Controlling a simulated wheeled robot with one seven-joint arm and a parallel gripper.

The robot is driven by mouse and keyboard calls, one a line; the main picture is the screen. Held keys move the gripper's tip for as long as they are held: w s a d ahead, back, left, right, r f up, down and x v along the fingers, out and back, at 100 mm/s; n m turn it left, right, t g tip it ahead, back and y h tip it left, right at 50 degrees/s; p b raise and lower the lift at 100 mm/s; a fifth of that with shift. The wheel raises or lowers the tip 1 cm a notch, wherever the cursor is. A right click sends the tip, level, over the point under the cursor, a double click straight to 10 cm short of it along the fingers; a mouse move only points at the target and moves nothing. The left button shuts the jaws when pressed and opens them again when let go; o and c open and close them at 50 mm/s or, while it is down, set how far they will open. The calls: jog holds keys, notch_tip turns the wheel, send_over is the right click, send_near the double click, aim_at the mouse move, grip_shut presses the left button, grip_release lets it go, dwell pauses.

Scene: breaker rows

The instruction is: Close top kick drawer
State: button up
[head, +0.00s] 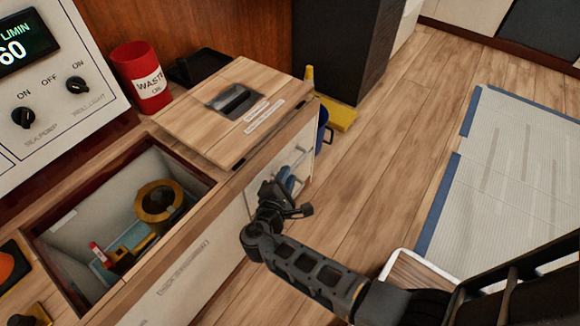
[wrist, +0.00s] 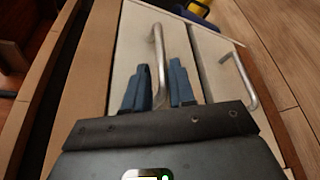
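The top drawer front (wrist: 128,50) is a pale panel with an upright-looking metal bar handle (wrist: 158,60) in the wrist view. In the head view my gripper (head: 287,188) is at the cabinet's front face, partly covering the drawers. In the wrist view the two blue fingers of my gripper (wrist: 160,85) lie on either side of this handle, very close to it. Whether they touch it is unclear. How far the drawer stands out is hard to tell.
A second pale drawer front (wrist: 212,60) with its own handle (wrist: 240,78) lies beside it. An open bin (head: 75,225) holding a yellow roll (head: 158,203) is in the cabinet top at left. A red waste can (head: 142,78) stands behind.

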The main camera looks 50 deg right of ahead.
jog(key=shift+p+v, duration=0.3)
jog(key=shift+v, duration=1.4)
